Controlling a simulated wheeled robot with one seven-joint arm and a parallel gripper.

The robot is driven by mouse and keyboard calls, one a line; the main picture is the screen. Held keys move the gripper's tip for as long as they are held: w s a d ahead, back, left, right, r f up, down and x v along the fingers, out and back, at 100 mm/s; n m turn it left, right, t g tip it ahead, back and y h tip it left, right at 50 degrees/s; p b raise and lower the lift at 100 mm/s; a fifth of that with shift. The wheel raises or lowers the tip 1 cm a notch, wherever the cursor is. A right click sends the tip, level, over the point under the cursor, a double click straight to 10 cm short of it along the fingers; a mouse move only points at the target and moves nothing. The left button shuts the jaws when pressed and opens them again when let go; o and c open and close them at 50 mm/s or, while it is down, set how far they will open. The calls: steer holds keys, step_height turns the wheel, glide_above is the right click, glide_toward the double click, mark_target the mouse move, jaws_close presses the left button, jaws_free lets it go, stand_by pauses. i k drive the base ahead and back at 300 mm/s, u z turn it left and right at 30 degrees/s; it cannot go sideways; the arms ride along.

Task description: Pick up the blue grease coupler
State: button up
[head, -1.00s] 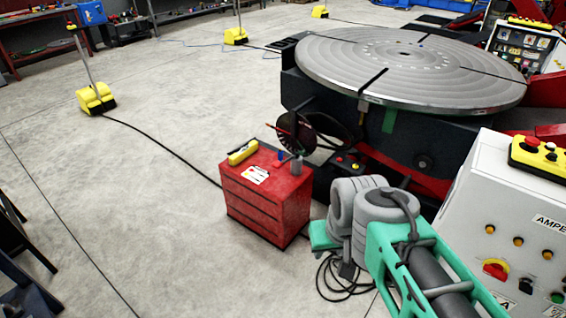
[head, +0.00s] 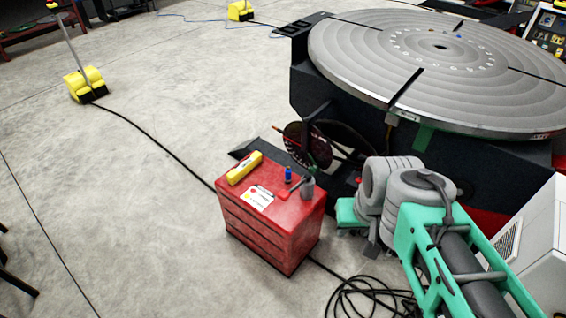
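A small upright blue piece (head: 288,174), which looks like the blue grease coupler, stands on top of the red drawer cabinet (head: 270,235), near its back edge. It is too small to make out its details. My arm, with grey joints and a green link, reaches in from the lower right and ends to the right of the cabinet, apart from the blue piece. My gripper's fingers cannot be made out; they are hidden behind or beyond the grey joints.
The cabinet top also holds a yellow tool (head: 244,168), a white card (head: 257,198) and a grey cylinder (head: 307,188) with a red-handled item beside it. The large round turntable (head: 440,60) stands behind. Black cables (head: 365,290) lie on the floor.

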mark_target(288, 172)
steer(key=u, duration=0.45)
steer(key=i, duration=0.75)
steer(key=u, duration=1.2)
steer(key=i, duration=0.45)
steer(key=u, duration=0.4)
